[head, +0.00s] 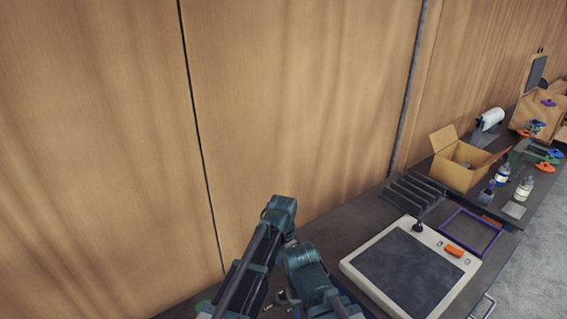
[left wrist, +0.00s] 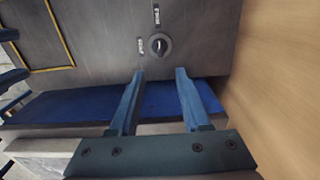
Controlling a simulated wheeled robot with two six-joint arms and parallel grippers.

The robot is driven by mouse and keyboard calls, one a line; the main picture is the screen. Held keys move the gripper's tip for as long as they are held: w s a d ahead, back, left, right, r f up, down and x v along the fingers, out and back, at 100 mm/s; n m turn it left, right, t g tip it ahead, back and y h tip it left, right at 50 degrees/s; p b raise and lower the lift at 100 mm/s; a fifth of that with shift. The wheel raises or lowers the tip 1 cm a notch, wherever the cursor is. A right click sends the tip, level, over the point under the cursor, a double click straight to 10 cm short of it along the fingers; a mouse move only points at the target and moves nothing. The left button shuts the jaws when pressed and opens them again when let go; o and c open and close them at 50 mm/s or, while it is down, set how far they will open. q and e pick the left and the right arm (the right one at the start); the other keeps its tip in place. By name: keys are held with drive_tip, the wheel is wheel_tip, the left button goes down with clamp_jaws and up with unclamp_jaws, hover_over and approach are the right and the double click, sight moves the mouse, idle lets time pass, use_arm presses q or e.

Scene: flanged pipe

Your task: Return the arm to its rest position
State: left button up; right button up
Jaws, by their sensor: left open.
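My left arm (head: 285,250) is folded at the bottom middle of the head view, close to the wooden wall. My left gripper (left wrist: 160,73) shows in the left wrist view with its two blue fingers apart and nothing between them. The fingers appear apart from the knob.
A wooden wall (head: 290,100) runs along the back. A flat device with a dark top (head: 410,272), a slotted rack (head: 412,193), a purple frame (head: 470,232), an open cardboard box (head: 457,172) and bottles (head: 503,174) stand on the bench to the right.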

use_arm(q)
drive_tip(key=s+a+n, duration=0.5)
drive_tip(key=s+a, duration=0.1)
drive_tip(key=a, duration=0.2)
drive_tip(key=s+a+n, duration=0.5)
drive_tip(key=a+n, duration=0.1)
drive_tip(key=a, duration=0.3)
drive_tip(key=s+d+f+m+y+b, duration=0.1)
drive_tip(key=s+d+f+m+b, duration=0.3)
drive_tip(key=d, duration=0.7)
drive_tip(key=shift+s+f+b, duration=0.7)
drive_tip(key=shift+s+b, duration=0.05)
drive_tip(key=shift+s, duration=0.3)
